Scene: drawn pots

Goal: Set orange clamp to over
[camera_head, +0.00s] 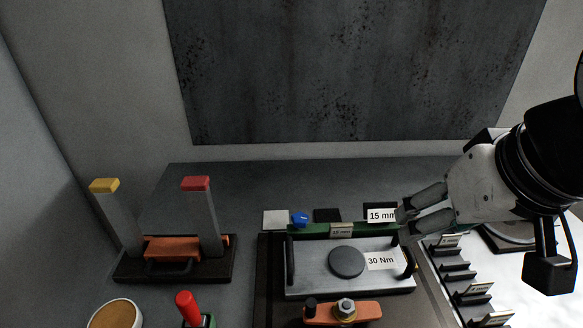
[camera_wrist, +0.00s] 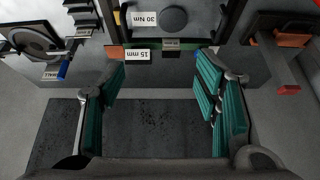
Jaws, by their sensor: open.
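An orange clamp piece (camera_head: 330,315) with a bolt and nut lies at the front edge of the metal plate (camera_head: 310,280), low in the head view. A dark knob stands on its left end. The clamp piece cannot be made out in the wrist view.
A stand with an orange block (camera_head: 172,248) and two upright levers, yellow-tipped (camera_head: 104,186) and red-tipped (camera_head: 196,184), is at left. A red-handled tool (camera_head: 187,306) and a round brown-topped thing (camera_head: 116,315) are in front. Labelled black holders (camera_head: 470,292) stand at right.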

